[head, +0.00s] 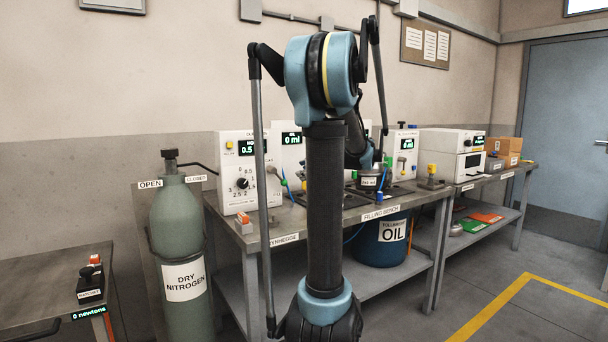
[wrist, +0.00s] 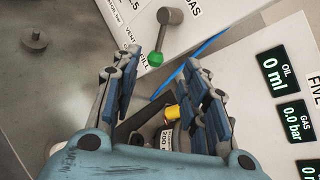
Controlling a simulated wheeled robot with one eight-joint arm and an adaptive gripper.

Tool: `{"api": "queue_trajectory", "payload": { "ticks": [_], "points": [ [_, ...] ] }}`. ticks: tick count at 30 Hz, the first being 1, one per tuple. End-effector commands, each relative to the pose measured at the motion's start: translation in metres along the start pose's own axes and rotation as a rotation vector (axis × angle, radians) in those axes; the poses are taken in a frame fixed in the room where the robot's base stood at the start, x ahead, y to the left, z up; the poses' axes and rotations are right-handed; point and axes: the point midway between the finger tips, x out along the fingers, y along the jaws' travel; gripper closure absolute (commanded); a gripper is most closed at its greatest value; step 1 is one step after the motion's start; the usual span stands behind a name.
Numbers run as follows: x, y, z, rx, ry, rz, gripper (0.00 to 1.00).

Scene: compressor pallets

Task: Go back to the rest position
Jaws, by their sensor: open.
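My gripper (wrist: 163,62) is open in the wrist view, its two blue-padded fingers apart. A grey lever with a green tip (wrist: 156,58) shows beyond the fingertips, beside a panel marked VENT, OFF and FILL; I see no finger closed on it. A yellow-topped part (wrist: 172,113) shows between the fingers, lower down and partly hidden; I cannot tell whether a finger touches it. In the head view my arm is raised and bent over the filling bench (head: 381,211), and the gripper is mostly hidden behind it.
A display panel (wrist: 285,95) reads 0 ml oil and 0.0 bar gas, close to the right finger. A blue hose (wrist: 188,69) crosses behind. A dry nitrogen cylinder (head: 178,228) stands left, an oil drum (head: 372,247) under the bench.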

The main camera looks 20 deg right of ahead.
Motion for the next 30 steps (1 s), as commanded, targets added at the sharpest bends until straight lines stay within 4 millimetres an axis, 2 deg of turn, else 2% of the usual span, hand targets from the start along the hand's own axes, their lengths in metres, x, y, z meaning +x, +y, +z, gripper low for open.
{"api": "queue_trajectory", "payload": {
  "ticks": [4,8,13,19,25,30],
  "points": [
    [0.004,0.012,0.005,-0.028,0.012,0.021,0.59],
    [0.013,0.049,0.016,-0.124,0.05,0.091,0.59],
    [0.023,0.121,0.031,-0.321,0.116,0.232,0.59],
    [0.021,0.206,0.036,-0.569,0.177,0.406,0.59],
    [0.007,0.284,0.029,-0.823,0.216,0.586,0.59],
    [-0.012,0.345,0.014,-1.042,0.233,0.742,0.59]
  ]
}}
